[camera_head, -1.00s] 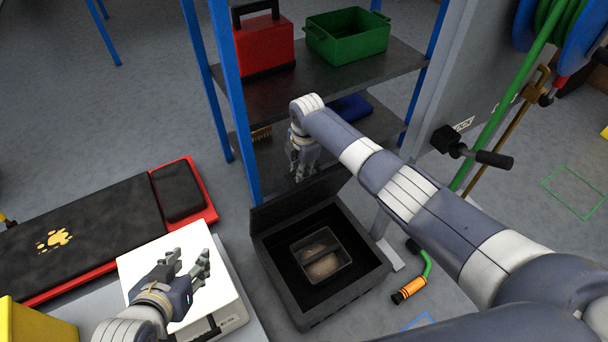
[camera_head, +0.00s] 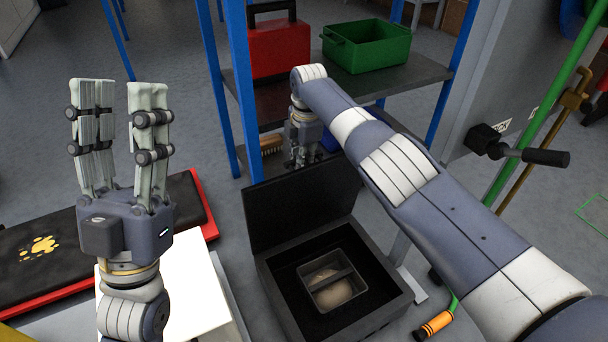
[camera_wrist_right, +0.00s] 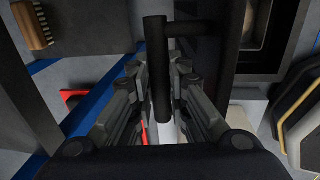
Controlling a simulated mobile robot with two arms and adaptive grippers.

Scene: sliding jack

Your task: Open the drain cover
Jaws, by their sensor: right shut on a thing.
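The dark drain cover (camera_head: 300,208) stands raised at the back edge of the black drain box (camera_head: 385,308), leaning back, so the box is open. Inside is a small basket (camera_head: 312,270) with a roundish tan thing (camera_head: 333,292). My right gripper (camera_head: 302,158) is just behind the cover's top edge. In the right wrist view its fingers (camera_wrist_right: 160,90) are shut on a black bar handle (camera_wrist_right: 157,60); the handle's join to the cover is unclear. My left gripper (camera_head: 120,95) is raised at the left, fingers up, apart and empty.
A blue-post shelf (camera_head: 455,72) behind holds a red case (camera_head: 280,48), a green crate (camera_head: 366,46) and a brush (camera_head: 271,144). A white case (camera_head: 190,300) is below my left gripper. A lever (camera_head: 545,157) is at the right.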

